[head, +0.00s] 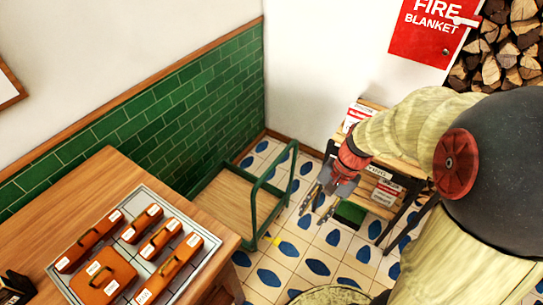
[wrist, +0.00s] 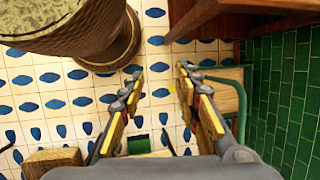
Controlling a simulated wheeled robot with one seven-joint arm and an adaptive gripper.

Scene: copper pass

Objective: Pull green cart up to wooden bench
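The green cart has a flat wooden deck (head: 232,208) and an upright green tube handle (head: 275,163). It stands on the floor by the green tiled wall, beyond the wooden bench (head: 120,180), with its handle toward my gripper. My gripper (head: 312,216) is open and empty, pointing down, to the right of the handle and apart from it. In the wrist view the open fingers (wrist: 158,80) have only floor between them. The handle (wrist: 222,68) and part of the deck (wrist: 228,100) show to their right, partly hidden by a finger. The bench (wrist: 215,18) fills the top right.
A grey tray (head: 205,252) with several orange cases lies on the bench. A dark-legged rack (head: 392,182) with boxes stands right of my gripper. A small yellow mark (head: 274,240) lies on the patterned floor near the cart. Stacked firewood (head: 503,50) is at upper right.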

